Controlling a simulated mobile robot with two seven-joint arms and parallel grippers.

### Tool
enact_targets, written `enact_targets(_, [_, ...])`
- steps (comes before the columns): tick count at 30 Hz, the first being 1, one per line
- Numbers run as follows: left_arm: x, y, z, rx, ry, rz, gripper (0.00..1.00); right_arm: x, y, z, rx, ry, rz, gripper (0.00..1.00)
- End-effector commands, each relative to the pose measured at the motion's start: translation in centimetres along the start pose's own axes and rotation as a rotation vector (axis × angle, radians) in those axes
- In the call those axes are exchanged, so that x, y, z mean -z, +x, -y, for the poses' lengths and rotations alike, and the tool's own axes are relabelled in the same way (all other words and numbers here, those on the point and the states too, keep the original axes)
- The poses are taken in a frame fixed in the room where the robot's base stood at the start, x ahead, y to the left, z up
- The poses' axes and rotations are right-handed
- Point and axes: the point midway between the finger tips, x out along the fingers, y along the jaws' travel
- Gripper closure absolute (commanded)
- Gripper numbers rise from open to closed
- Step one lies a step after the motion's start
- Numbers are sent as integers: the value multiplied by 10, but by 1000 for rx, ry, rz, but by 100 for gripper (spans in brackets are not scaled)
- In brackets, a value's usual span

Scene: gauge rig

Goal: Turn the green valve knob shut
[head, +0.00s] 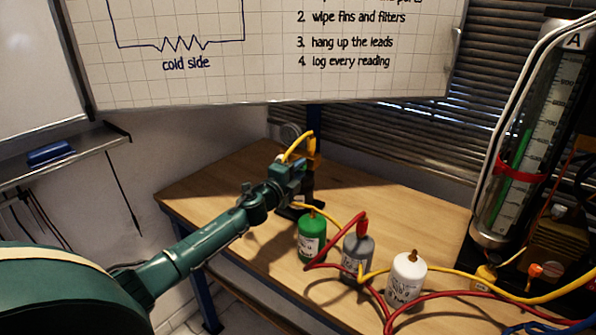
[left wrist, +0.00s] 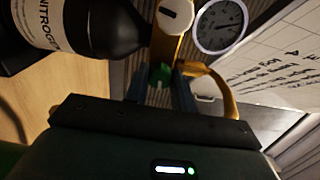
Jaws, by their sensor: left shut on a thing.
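The green valve knob (left wrist: 161,74) shows as a small green piece between the fingertips of my left gripper (left wrist: 165,84) in the left wrist view. The gripper is shut on it; the fingers hide most of it. In the head view my left gripper (head: 300,171) reaches the yellow valve body (head: 314,156) at the back of the bench. The knob cannot be made out there. The knob's turn angle cannot be told. My right gripper is not in view.
On the wooden bench (head: 225,185) stand a green bottle (head: 312,240), a grey bottle (head: 357,255) and a white bottle (head: 406,279), with red and yellow hoses running among them. A tall gauge column (head: 520,140) stands at the right. A dark nitrogen bottle (left wrist: 85,28) is close to my left wrist.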

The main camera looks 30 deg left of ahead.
Motion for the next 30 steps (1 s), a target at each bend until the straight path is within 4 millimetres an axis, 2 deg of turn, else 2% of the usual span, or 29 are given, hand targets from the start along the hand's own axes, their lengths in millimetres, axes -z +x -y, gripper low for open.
enact_targets(9, [0,0,-1,-1,123,0,98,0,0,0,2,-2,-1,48])
enact_targets(26, [0,0,-1,-2,149,0,98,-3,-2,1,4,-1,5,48])
enact_targets(27, [0,0,-1,-2,148,-1,72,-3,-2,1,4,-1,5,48])
enact_targets(30, [0,0,-1,-1,148,0,64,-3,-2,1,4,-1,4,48])
